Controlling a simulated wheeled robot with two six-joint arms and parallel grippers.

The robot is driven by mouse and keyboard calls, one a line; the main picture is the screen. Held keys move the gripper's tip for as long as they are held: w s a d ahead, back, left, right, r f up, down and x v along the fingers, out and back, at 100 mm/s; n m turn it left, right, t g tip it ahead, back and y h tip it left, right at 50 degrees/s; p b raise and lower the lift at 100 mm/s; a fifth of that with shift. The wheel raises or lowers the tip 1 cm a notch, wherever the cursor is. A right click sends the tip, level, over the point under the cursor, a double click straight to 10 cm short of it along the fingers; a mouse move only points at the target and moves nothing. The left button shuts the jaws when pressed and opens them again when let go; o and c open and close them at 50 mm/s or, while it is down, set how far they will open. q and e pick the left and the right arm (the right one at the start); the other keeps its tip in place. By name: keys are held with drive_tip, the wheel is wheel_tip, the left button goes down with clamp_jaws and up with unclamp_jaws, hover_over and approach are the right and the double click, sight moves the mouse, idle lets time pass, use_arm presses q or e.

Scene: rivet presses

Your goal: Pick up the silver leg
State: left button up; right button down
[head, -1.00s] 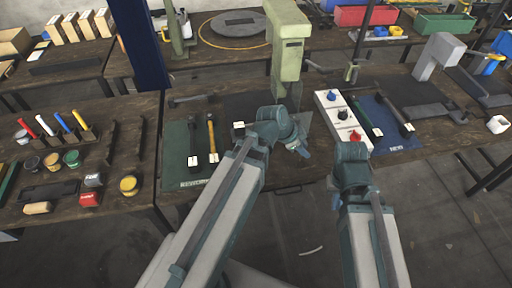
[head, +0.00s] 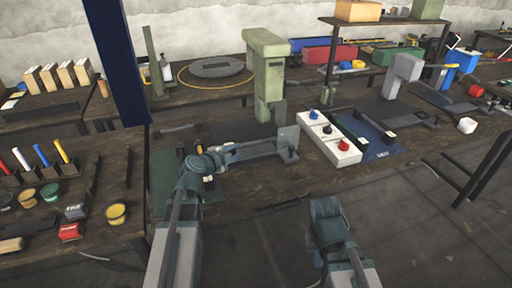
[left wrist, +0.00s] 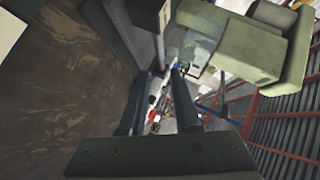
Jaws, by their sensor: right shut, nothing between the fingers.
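I cannot single out the silver leg with certainty. My left gripper (head: 290,154) is at the end of the arm reaching right across the bench, in front of the green press (head: 267,75). In the left wrist view, the two dark fingers (left wrist: 168,102) stand apart, with no part visible between them. The press also shows there (left wrist: 235,42), close by at upper right. The green mat (head: 163,178) is largely hidden by my left arm. Dark-handled parts lie on the blue mat (head: 382,150). My right arm is low in front of the bench; its fingers are hidden.
A white control box (head: 345,156) with blue, black and red knobs stands right of the press. A grey press (head: 402,72) is farther right. Paint pots and coloured handles occupy the left bench. A dark blue post (head: 118,60) rises at left.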

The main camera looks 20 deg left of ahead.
use_arm(q)
drive_tip(key=b, duration=0.2)
approach(255, 143)
drive_tip(key=x, duration=0.4)
drive_tip(key=shift+w+a+f, duration=0.1)
drive_tip(key=shift+a+f, duration=0.15)
drive_tip(key=shift+f, duration=0.05)
drive_tip(key=shift+d+b+x, duration=0.15)
drive_tip(key=shift+b+x, duration=0.4)
drive_tip(key=shift+x, duration=0.8)
drive_tip(key=shift+d+b+x, duration=0.1)
drive_tip(key=shift+b+x, duration=0.4)
drive_tip(key=shift+x, duration=0.9)
drive_tip(key=shift+r, duration=0.2)
clamp_jaws()
